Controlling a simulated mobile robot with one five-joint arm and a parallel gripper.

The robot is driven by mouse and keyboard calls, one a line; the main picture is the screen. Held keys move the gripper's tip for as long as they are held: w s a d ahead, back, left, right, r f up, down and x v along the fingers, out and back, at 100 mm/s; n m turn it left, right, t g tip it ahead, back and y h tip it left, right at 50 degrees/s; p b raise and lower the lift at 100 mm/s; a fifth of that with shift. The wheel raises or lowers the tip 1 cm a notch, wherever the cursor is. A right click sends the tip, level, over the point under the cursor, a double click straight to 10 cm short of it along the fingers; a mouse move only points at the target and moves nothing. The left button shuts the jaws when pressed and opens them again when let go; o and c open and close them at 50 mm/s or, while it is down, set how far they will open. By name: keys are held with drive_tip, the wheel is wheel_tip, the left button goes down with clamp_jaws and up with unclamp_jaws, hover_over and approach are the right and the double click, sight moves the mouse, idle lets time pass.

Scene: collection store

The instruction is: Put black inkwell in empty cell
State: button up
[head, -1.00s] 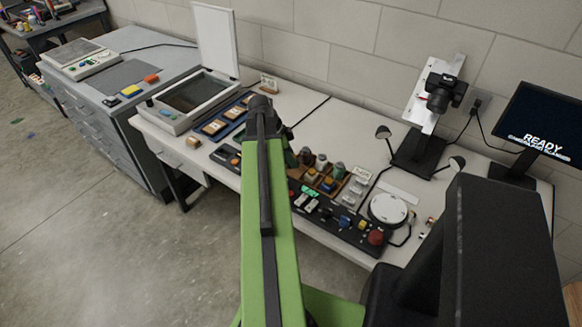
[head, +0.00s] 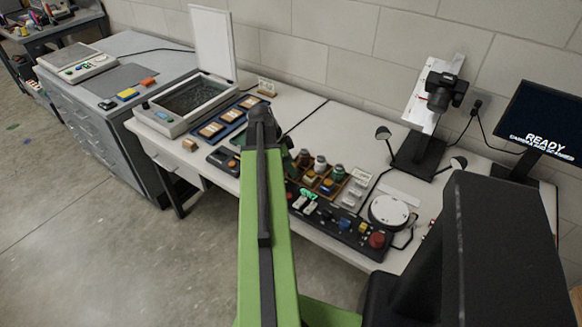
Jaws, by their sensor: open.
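A wooden divided tray (head: 334,196) stands on the white bench, just right of my green arm. Several small inkwells with differing caps fill cells in it, among them a back-row one (head: 320,164) and one at the right (head: 338,173). They are too small to tell surely which is black or which cell is empty. My arm crosses the middle of the view and covers the bench left of the tray. My gripper is hidden behind the arm, so its place over the bench cannot be told.
A black control panel (head: 345,226) with buttons lies in front of the tray. A round white plate (head: 389,210) is to the right, with a camera stand (head: 420,150) behind. A flatbed scanner (head: 190,104) and a blue tray (head: 234,112) stand left. A monitor (head: 535,122) is far right.

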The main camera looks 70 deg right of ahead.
drive_tip(key=p+v, duration=1.1)
drive_tip(key=v, duration=0.1)
drive_tip(key=shift+r, duration=0.1)
drive_tip(key=w+a+f+n+t, duration=0.1)
drive_tip(key=w+a+n+t, duration=0.2)
drive_tip(key=w+a+n, duration=1.95)
drive_tip(key=a, duration=0.9)
drive_tip(key=w+a+n+y, duration=0.1)
drive_tip(key=w+a+n, duration=0.3)
drive_tip(key=a, duration=0.8)
drive_tip(key=w+a+n+y, duration=0.1)
drive_tip(key=w+a+n, duration=0.2)
drive_tip(key=a, duration=0.9)
drive_tip(key=shift+w+f+n+t, duration=0.35)
drive_tip(key=shift+w+f+t, duration=0.05)
drive_tip(key=shift+w, duration=0.15)
